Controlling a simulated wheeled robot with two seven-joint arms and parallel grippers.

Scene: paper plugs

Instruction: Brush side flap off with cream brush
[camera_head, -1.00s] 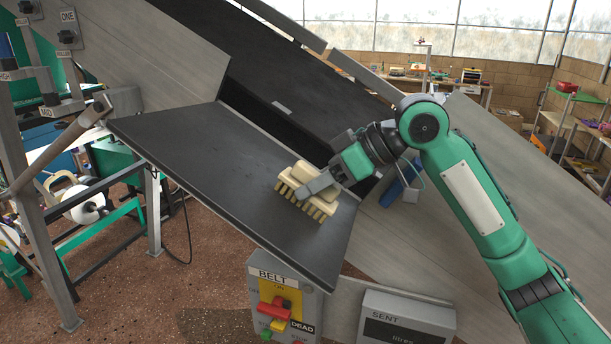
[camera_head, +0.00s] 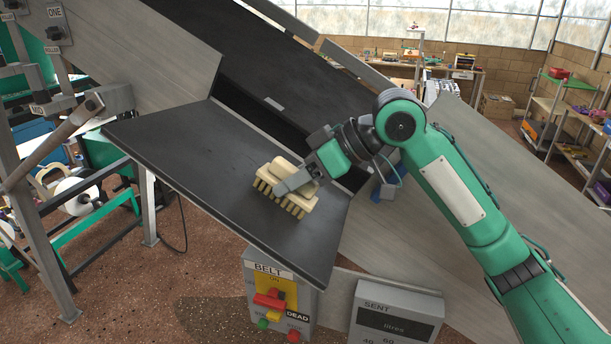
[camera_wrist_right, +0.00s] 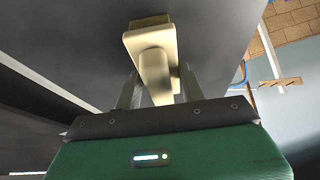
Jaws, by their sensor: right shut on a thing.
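The cream brush (camera_head: 284,187) is on the black side flap (camera_head: 190,150), bristles down, near the flap's right part. It also shows in the right wrist view (camera_wrist_right: 152,45). My right gripper (camera_head: 291,183) is shut on the brush's handle. The bristles appear to touch the flap, though the exact contact cannot be told. The flap's surface looks dark and bare around the brush. My left gripper is not in view.
A grey belt control box (camera_head: 278,295) with coloured buttons stands below the flap. A box marked SENT (camera_head: 395,315) is to its right. A dark belt (camera_head: 290,75) runs behind the flap.

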